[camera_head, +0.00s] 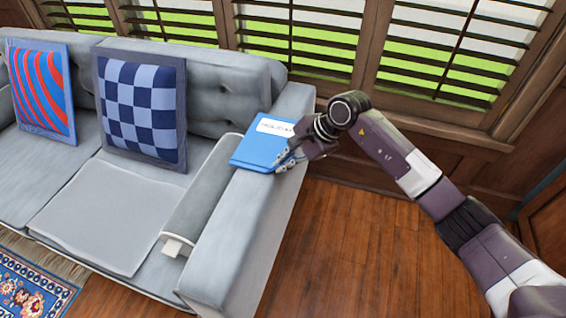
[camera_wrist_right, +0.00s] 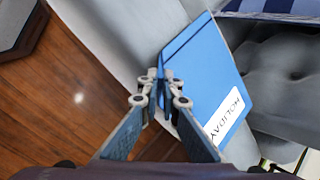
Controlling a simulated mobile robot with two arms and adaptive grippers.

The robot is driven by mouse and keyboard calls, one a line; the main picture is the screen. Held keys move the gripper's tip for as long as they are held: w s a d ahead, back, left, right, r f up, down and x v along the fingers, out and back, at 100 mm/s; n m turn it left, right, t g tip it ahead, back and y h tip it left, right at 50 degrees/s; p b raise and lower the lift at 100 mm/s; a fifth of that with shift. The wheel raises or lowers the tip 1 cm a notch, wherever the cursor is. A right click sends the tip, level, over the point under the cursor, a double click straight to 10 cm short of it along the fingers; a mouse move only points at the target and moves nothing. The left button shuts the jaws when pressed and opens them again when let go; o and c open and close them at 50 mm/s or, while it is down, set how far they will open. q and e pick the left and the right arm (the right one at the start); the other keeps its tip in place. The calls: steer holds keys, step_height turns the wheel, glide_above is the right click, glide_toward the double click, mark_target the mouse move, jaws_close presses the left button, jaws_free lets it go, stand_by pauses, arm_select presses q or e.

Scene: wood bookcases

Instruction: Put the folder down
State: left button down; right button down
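The blue folder (camera_head: 262,143) has a white label and is at the sofa's armrest (camera_head: 246,215), near the backrest. In the right wrist view the folder (camera_wrist_right: 205,75) shows its label, which reads "HOLIDAY". My right gripper (camera_head: 289,158) is at the folder's right edge. In the right wrist view the fingers (camera_wrist_right: 160,80) are close together, with the folder's edge between them. I cannot tell whether the folder rests fully on the armrest or is held just above it. My left gripper is not in view.
The grey sofa holds a checked blue cushion (camera_head: 142,110) and a red-and-blue striped cushion (camera_head: 42,90). A grey bolster (camera_head: 203,195) lies along the inner side of the armrest. Shuttered windows (camera_head: 300,35) stand behind. Wooden floor (camera_head: 350,250) is clear at right.

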steer(key=c, duration=2.2)
jaws_free()
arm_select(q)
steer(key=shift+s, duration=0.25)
arm_select(e)
steer(key=shift+o, duration=0.2)
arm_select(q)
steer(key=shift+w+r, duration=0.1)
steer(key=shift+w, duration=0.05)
